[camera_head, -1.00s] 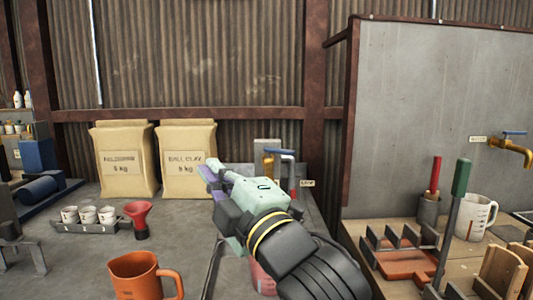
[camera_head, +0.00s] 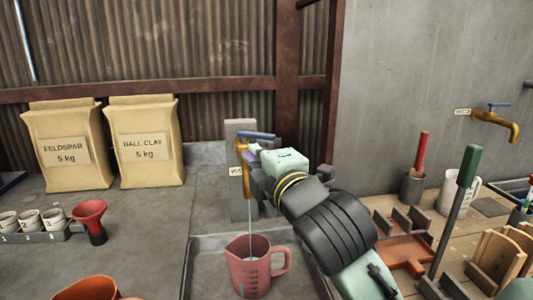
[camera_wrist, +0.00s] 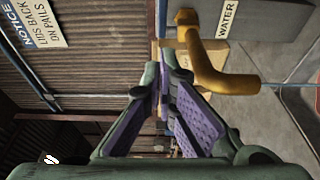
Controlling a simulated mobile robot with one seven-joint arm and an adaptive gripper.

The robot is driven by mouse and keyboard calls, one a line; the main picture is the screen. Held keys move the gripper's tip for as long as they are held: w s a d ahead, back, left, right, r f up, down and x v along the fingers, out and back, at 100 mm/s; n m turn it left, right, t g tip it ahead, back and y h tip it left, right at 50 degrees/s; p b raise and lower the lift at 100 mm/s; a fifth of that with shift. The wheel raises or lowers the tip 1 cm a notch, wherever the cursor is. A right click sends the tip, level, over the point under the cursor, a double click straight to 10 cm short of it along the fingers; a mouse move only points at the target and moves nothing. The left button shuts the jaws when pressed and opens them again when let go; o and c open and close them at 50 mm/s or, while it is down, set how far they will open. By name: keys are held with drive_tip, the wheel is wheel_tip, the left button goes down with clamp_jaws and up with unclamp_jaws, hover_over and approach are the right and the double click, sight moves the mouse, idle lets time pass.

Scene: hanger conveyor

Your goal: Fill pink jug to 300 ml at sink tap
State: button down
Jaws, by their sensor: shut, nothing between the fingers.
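The pink jug (camera_head: 252,278) stands upright in the sink (camera_head: 205,262) under the brass tap (camera_head: 243,163), its handle to the right. A thin pale stream of water runs from the spout into the jug. Marks show on the jug's front, but I cannot read the water level. The tap's blue lever (camera_head: 258,135) points right. My gripper (camera_head: 254,158) is shut and empty, just right of the tap and below the lever. In the wrist view the purple-padded fingers (camera_wrist: 158,68) are together beside the brass tap (camera_wrist: 212,68); contact is unclear.
A feldspar bag (camera_head: 66,150) and a ball clay bag (camera_head: 146,145) stand at the back left. A red funnel (camera_head: 91,218) and small cups (camera_head: 30,222) are on the left counter. An orange jug (camera_head: 88,289) is at the front left. Another tap (camera_head: 495,122) is at right.

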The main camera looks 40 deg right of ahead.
sight(252, 135)
drive_tip(key=w+d+p, duration=0.1)
drive_tip(key=w+d, duration=0.1)
drive_tip(key=w+d+p, duration=0.1)
drive_tip(key=w+d, duration=0.1)
drive_tip(key=shift+w+d, duration=0.2)
drive_tip(key=shift+w, duration=0.05)
